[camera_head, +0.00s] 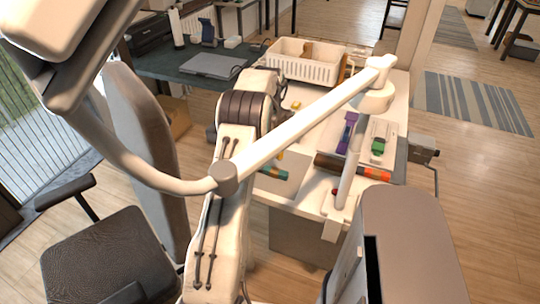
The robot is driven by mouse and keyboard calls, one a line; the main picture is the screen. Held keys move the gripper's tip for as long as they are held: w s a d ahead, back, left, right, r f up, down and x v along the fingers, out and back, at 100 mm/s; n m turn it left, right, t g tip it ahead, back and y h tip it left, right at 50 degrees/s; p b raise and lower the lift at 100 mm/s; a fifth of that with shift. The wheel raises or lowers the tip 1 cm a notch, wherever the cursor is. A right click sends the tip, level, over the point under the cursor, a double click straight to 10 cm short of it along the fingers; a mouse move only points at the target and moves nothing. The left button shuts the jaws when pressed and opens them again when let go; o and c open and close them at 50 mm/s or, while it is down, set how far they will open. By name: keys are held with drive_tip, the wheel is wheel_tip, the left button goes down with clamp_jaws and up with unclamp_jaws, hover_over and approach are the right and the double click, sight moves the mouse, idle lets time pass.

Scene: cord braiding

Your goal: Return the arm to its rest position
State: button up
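My white arm (208,245) rises from the bottom of the head view towards the table, with thin dark rods along its link. A dark brown ribbed joint (243,108) is at its upper part. I cannot make out gripper fingers; the far end of the arm shows no clear gripper. The white worktable (305,205) lies just beyond and to the right of the arm. On it are a brown roll with an orange end (350,168), a purple item (347,132), a green item (378,146) in a pale tray, and a teal item (272,173).
A white lamp-like boom (300,125) crosses in front of the table, its large head (65,40) at top left. A white basket (305,62) stands at the table's back. A dark chair (110,255) is at left. Open wooden floor (480,190) lies right.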

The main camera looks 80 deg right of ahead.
drive_tip(key=shift+r, duration=0.5)
drive_tip(key=shift+w, duration=0.1)
idle(0.5)
